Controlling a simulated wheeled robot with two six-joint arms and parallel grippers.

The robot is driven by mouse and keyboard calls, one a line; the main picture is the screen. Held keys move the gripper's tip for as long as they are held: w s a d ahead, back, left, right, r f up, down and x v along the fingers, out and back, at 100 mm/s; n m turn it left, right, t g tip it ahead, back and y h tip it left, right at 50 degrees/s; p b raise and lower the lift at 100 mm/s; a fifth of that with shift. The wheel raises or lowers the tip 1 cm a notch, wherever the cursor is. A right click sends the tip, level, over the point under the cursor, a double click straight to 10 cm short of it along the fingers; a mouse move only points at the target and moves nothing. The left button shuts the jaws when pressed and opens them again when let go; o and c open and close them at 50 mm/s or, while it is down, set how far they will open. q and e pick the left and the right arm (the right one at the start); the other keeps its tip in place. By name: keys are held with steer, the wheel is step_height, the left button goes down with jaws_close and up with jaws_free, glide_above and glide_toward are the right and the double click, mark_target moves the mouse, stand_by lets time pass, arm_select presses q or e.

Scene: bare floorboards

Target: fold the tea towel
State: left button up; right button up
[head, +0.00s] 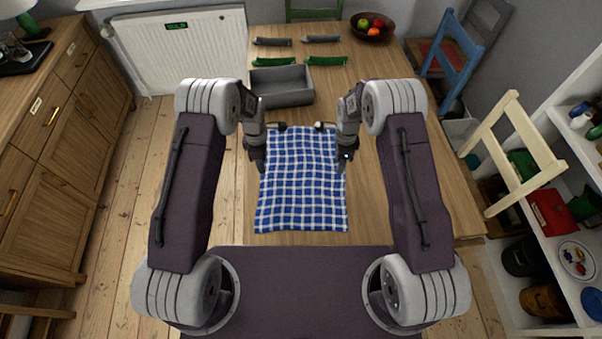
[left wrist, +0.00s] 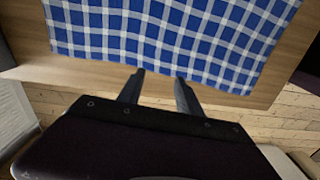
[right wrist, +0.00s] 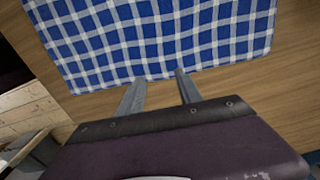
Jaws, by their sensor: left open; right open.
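The tea towel (head: 300,190) is blue and white checked and lies spread flat on the wooden table. It also shows in the left wrist view (left wrist: 165,35) and the right wrist view (right wrist: 150,40). My left gripper (head: 262,148) is open and empty over the towel's left edge near its far end; its fingers (left wrist: 160,82) point at the edge. My right gripper (head: 338,148) is open and empty over the right edge near the far end; its fingers (right wrist: 158,82) reach the edge. I cannot tell whether either touches the cloth.
A grey tray (head: 281,87) stands beyond the towel. Green and dark grey long items (head: 273,62) lie behind it, with a fruit bowl (head: 372,28) at the back right. Chairs (head: 515,155) and a shelf stand to the right. Table to the towel's right is clear.

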arm_select(q)
step_height(320, 180, down, 5)
steer(key=shift+w+r, duration=0.1)
steer(key=shift+r, duration=0.05)
arm_select(e)
step_height(320, 180, down, 5)
steer(key=shift+w+r, duration=0.1)
arm_select(q)
steer(key=shift+f, duration=0.5)
arm_select(e)
steer(key=shift+f, duration=0.45)
arm_select(q)
steer(key=shift+f+b, duration=0.3)
arm_select(e)
steer(key=shift+f, duration=0.3)
arm_select(q)
steer(key=shift+r, duration=0.2)
steer(key=shift+c, duration=1.2)
arm_select(e)
steer(key=shift+r, duration=0.2)
steer(key=shift+c, duration=1.2)
arm_select(q)
jaws_close()
arm_select(e)
jaws_close()
arm_select(q)
steer(key=shift+r+p, duration=0.1)
steer(key=shift+p, duration=0.2)
arm_select(e)
steer(key=shift+r, duration=0.1)
